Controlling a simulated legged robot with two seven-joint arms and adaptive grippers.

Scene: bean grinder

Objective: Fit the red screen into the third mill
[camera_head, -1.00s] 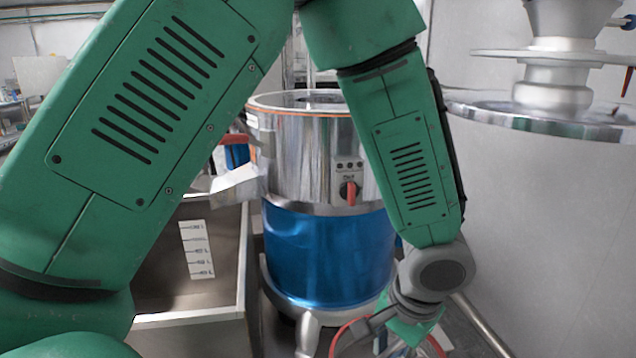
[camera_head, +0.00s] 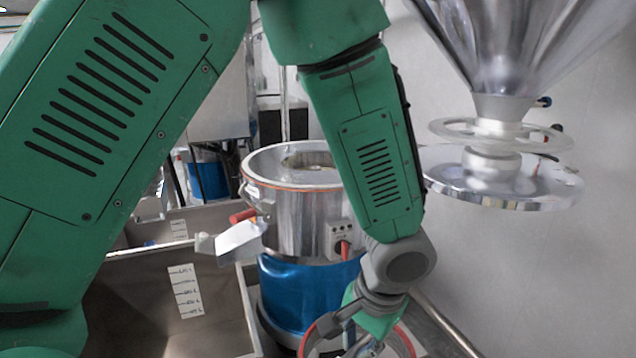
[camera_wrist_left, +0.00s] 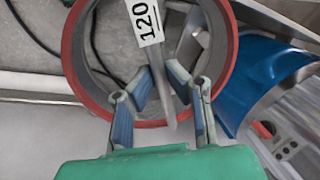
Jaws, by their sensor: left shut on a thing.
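The red screen (camera_wrist_left: 70,50) is a ring with a red rim, a grey inner wall and a white "120" label. My left gripper (camera_wrist_left: 162,82) is shut on the bar that crosses the ring. In the head view the red screen (camera_head: 406,342) shows low in the frame, partly cut off, under my left gripper (camera_head: 362,328). A mill (camera_head: 300,215) with a silver drum and blue lower body stands behind and above it. The drum's top is open, partly hidden by my arm. I cannot tell which mill is the third. My right gripper is not in view.
A steel bin (camera_head: 215,300) with a marked scale stands left of the mill, under its chute (camera_head: 240,240). A large funnel (camera_head: 510,50) with a round plate hangs at the right. Another blue mill (camera_head: 207,182) stands further back. A metal rail (camera_head: 445,328) runs at lower right.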

